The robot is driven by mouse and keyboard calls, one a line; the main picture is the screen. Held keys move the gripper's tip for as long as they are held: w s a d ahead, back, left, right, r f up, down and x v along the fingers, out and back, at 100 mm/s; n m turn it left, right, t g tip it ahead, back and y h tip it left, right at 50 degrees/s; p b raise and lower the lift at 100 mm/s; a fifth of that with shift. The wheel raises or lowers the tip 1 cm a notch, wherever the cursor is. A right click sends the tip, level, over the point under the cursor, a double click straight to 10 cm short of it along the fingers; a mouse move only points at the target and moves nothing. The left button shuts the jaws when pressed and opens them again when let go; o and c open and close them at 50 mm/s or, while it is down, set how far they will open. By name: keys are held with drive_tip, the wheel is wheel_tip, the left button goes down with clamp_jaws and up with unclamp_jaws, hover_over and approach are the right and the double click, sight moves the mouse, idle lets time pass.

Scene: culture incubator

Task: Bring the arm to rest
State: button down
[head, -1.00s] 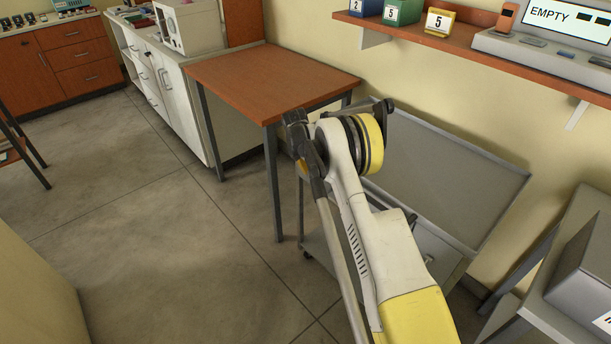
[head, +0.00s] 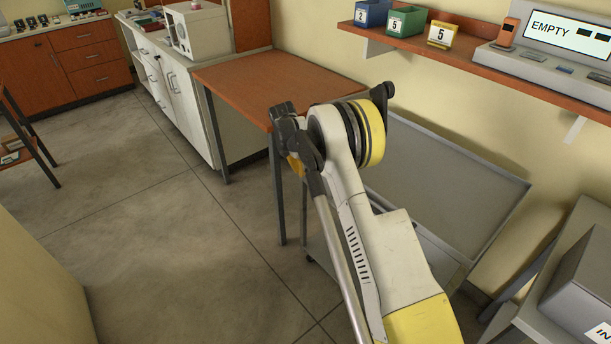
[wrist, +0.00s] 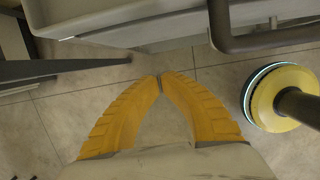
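My arm (head: 375,235) reaches up from the bottom of the head view and is folded at a black and yellow joint, over the near edge of the wooden table in the picture. In the wrist view my gripper (wrist: 159,78) shows two yellow fingers whose tips meet. Only bare floor shows between the fingers, and nothing is held. In the head view the fingers are mostly hidden; only a small yellow part shows under the dark wrist piece.
The wooden table (head: 265,82) has a bare top. A grey cart (head: 440,175) stands behind my arm, close to it. A wall shelf (head: 490,58) holds numbered bins and a display. A grey bench (head: 565,250) is at the right. Open floor (head: 130,235) lies to the left.

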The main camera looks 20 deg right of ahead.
drive_tip(key=s+a+r+m+t, duration=0.1)
drive_tip(key=s+a+r+m, duration=0.15)
drive_tip(key=s+r, duration=0.45)
drive_tip(key=s+a+r+m+t+y, duration=0.15)
drive_tip(key=s+r+m, duration=0.25)
drive_tip(key=r, duration=0.6)
drive_tip(key=s+a+r+m+t, duration=0.1)
drive_tip(key=s+a+r+m, duration=0.15)
drive_tip(key=s+r, duration=0.45)
drive_tip(key=s+a+m+t, duration=0.1)
drive_tip(key=s+a+m, duration=0.1)
drive_tip(key=s+m, duration=0.4)
drive_tip(key=s+a+r+m+t+y, duration=0.1)
drive_tip(key=s+m, duration=0.5)
drive_tip(key=s, duration=1.1)
drive_tip(key=shift+s+a+m+t, duration=0.2)
drive_tip(key=shift+a+m+t, duration=0.15)
drive_tip(key=shift+a, duration=0.45)
drive_tip(key=shift+r, duration=0.1)
